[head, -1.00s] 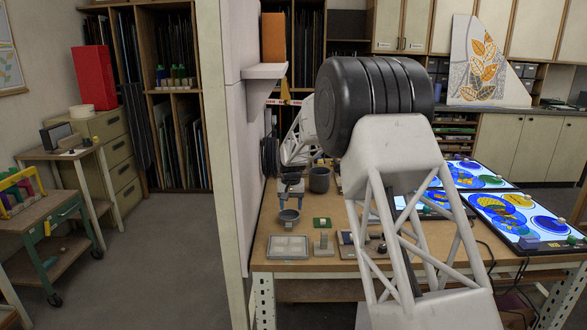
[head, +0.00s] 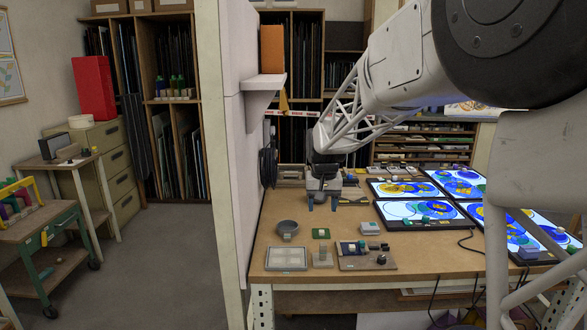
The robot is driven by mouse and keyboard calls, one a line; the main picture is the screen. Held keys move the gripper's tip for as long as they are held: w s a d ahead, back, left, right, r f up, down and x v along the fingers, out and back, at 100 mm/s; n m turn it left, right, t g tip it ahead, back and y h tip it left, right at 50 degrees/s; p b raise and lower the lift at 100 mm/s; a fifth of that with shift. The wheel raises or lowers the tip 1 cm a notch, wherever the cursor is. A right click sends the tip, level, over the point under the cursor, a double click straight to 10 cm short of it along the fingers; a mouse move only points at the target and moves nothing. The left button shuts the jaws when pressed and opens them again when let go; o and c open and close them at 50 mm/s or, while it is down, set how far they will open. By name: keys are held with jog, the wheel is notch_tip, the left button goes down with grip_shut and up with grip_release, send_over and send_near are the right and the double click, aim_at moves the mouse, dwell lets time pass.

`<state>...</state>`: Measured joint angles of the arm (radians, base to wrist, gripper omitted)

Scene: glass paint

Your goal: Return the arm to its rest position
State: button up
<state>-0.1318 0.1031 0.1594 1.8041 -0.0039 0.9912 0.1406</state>
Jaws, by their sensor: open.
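My gripper (head: 322,204) hangs over the back left part of the wooden workbench (head: 420,255), pointing down. Its two blue-tipped fingers stand apart with nothing visible between them. The white lattice arm reaches to it from the upper right, and its large black joint fills the top right of the head view. A grey bowl (head: 287,228) is on the bench in front of the gripper, a little to the left. Whether the fingertips touch the bench cannot be told. The gripper and arm hide part of the bench's back.
Lit panels with coloured glass (head: 418,212) cover the right side. A pale partition wall (head: 238,120) with a shelf (head: 265,90) borders the left.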

jog(key=s+d+r, duration=0.2)
jog(key=s+d, duration=0.1)
jog(key=s, duration=0.9)
jog(key=s+d+r, duration=0.3)
jog(key=s+d, duration=0.1)
jog(key=s, duration=0.7)
jog(key=s+d+f, duration=0.1)
jog(key=s+f, duration=0.1)
jog(key=s, duration=0.9)
jog(key=s+d+f+t, duration=0.1)
jog(key=s+d+f, duration=0.1)
jog(key=s, duration=0.9)
jog(key=shift+s+d+f+t, duration=0.15)
jog(key=shift+s+f+t, duration=0.15)
jog(key=shift+f, duration=0.4)
